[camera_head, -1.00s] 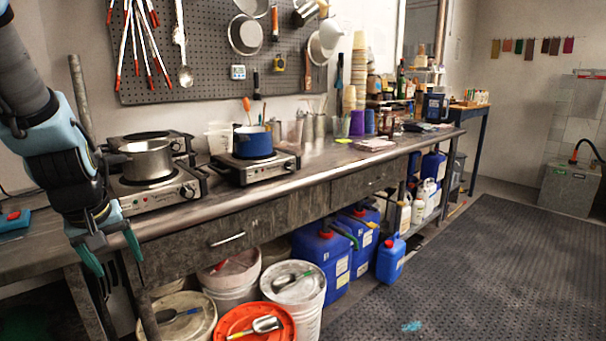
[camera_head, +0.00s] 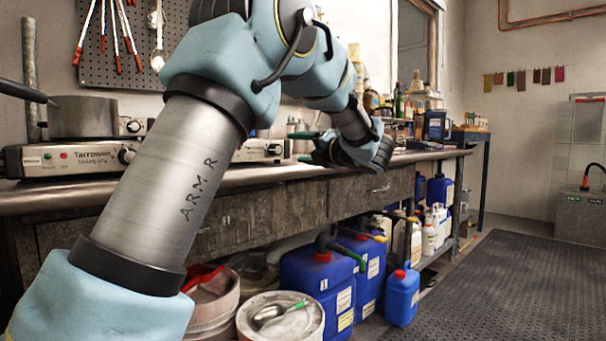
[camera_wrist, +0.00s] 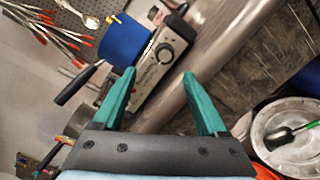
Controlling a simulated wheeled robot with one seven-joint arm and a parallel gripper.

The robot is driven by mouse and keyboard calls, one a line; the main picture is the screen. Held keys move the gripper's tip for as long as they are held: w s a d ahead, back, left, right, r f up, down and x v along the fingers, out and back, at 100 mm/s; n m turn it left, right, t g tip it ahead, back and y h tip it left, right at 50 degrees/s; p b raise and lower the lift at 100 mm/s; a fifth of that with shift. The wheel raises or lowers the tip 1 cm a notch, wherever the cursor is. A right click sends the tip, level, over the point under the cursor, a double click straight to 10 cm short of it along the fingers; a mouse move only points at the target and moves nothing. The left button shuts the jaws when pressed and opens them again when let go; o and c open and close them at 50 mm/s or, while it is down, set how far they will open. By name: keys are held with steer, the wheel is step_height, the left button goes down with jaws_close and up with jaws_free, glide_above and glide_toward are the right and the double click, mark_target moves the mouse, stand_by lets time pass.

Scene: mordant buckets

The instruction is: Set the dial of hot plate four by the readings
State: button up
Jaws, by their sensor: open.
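My gripper (camera_head: 306,147) is open and empty, its teal fingers pointing left in the head view, in front of the bench near a hot plate (camera_head: 262,150) partly hidden by my arm. In the wrist view, the open fingers (camera_wrist: 148,76) point toward a hot plate (camera_wrist: 158,68) with a black dial (camera_wrist: 165,53) on its front and a blue pot (camera_wrist: 124,40) on top. The fingers appear apart from the dial. Another hot plate (camera_head: 65,160) at the left bears a grey pot (camera_head: 85,117) and has a dial (camera_head: 126,156). I cannot tell which is number four; no readings are legible.
The steel bench (camera_head: 250,174) runs across, with drawers below. Blue jugs (camera_head: 318,283) and white buckets (camera_head: 280,315) stand under it. A pegboard (camera_head: 120,45) with tools hangs behind. The dark mat (camera_head: 490,290) at right is clear.

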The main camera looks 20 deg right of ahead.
mark_target(278, 150)
steer(key=shift+n+y, duration=0.4)
steer(key=shift+n, duration=0.1)
steer(key=x, duration=0.6)
steer(key=d+f+b+x, duration=0.1)
steer(key=x, duration=0.2)
steer(key=shift+w+a, duration=0.15)
steer(key=shift+w, duration=0.2)
steer(key=shift+c, duration=0.2)
jaws_close()
